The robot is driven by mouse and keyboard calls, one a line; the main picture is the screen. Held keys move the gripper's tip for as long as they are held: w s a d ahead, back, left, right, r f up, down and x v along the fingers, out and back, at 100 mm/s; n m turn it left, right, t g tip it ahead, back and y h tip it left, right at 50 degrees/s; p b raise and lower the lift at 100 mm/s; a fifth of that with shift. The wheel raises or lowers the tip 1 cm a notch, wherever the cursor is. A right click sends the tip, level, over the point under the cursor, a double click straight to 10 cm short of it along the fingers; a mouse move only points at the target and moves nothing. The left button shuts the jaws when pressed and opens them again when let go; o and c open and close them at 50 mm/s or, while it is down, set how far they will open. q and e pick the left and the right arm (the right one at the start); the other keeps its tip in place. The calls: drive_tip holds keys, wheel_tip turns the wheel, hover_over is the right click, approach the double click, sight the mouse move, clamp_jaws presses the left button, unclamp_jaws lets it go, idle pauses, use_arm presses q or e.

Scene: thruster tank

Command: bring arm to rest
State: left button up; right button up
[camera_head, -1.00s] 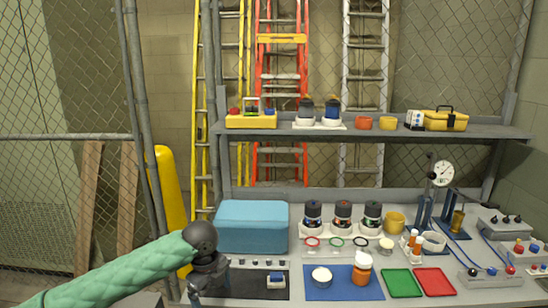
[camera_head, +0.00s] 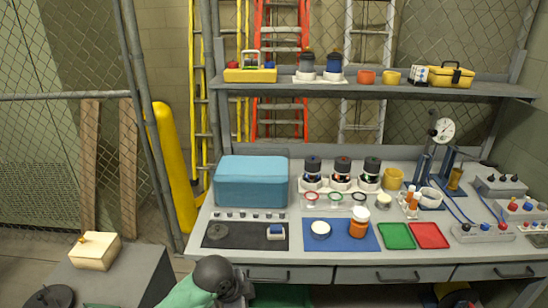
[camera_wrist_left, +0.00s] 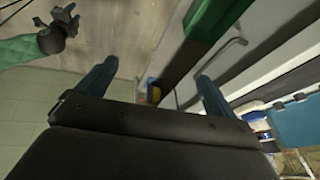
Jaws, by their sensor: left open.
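My left arm in its green sleeve comes in at the bottom of the head view. Its dark wrist and left gripper (camera_head: 238,288) are low in front of the bench's front edge, mostly cut off by the frame. In the left wrist view the two fingers of the left gripper (camera_wrist_left: 158,72) stand wide apart with nothing between them. Another green-sleeved arm, my right one, shows at the top left of the left wrist view. Its dark gripper (camera_wrist_left: 66,20) is small there, and I cannot tell its jaw state.
The workbench (camera_head: 300,260) holds a blue case (camera_head: 251,182), a dark mat (camera_head: 225,240), a blue mat (camera_head: 345,240), a green tray (camera_head: 397,236) and a red tray (camera_head: 429,235). A grey stand (camera_head: 125,272) with a cream box (camera_head: 95,250) is at the lower left.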

use_arm(q)
drive_tip(key=s+a+f+n+y, duration=0.1)
drive_tip(key=s+a+f+n, duration=0.2)
drive_tip(key=s+a+n, duration=0.3)
drive_tip(key=s+a+f+n+t+y, duration=0.1)
drive_tip(key=s+a+f+n, duration=0.25)
drive_tip(key=s, duration=0.45)
drive_tip(key=s+a+f+n+y, duration=0.1)
drive_tip(key=s+a+f+n, duration=0.1)
drive_tip(key=s+a+n, duration=0.4)
drive_tip(key=s+d+f, duration=0.1)
drive_tip(key=s+f, duration=0.1)
drive_tip(key=f, duration=1.1)
drive_tip(key=s+d+f+g, duration=0.1)
drive_tip(key=s+d+f, duration=0.1)
drive_tip(key=f, duration=1.2)
drive_tip(key=s+d+f+g, duration=0.1)
drive_tip(key=s+f, duration=0.1)
drive_tip(key=f, duration=1.2)
drive_tip(key=shift+d+m, duration=0.2)
drive_tip(key=shift+m, duration=0.15)
